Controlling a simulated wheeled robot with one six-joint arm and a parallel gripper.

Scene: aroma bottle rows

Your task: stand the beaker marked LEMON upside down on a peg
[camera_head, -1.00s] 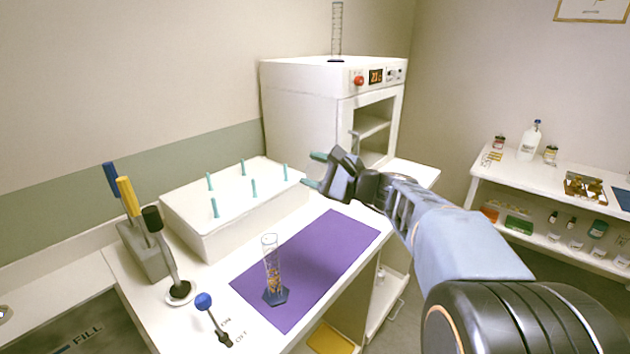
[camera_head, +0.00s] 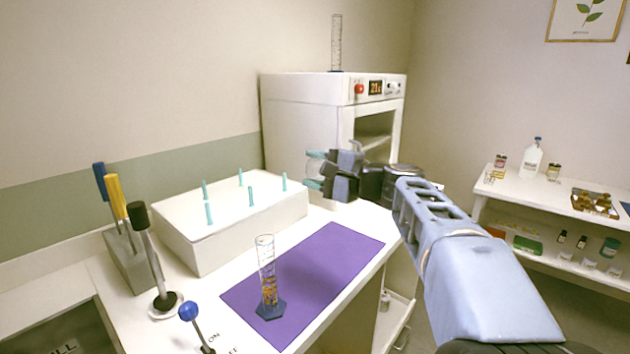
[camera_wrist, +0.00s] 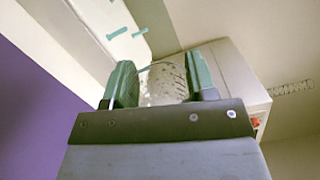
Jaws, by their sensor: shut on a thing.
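My gripper (camera_head: 314,170) is beyond the purple mat, to the right of the peg block and in front of the white oven. In the wrist view its teal fingers (camera_wrist: 160,82) are shut on a clear glass beaker (camera_wrist: 166,84) with faint graduation marks. The beaker lies tilted in that picture and no LEMON marking can be read on it. The white peg block (camera_head: 215,250) stands on the bench with several upright teal pegs (camera_head: 251,196), all bare. My gripper is apart from the pegs.
A clear measuring cylinder (camera_head: 267,270) with a dark hexagonal foot stands on the purple mat (camera_head: 325,265). Levers, including a black-knobbed one (camera_head: 145,245), rise at the left. The white oven (camera_head: 300,115) stands behind, with another cylinder (camera_head: 336,45) on top.

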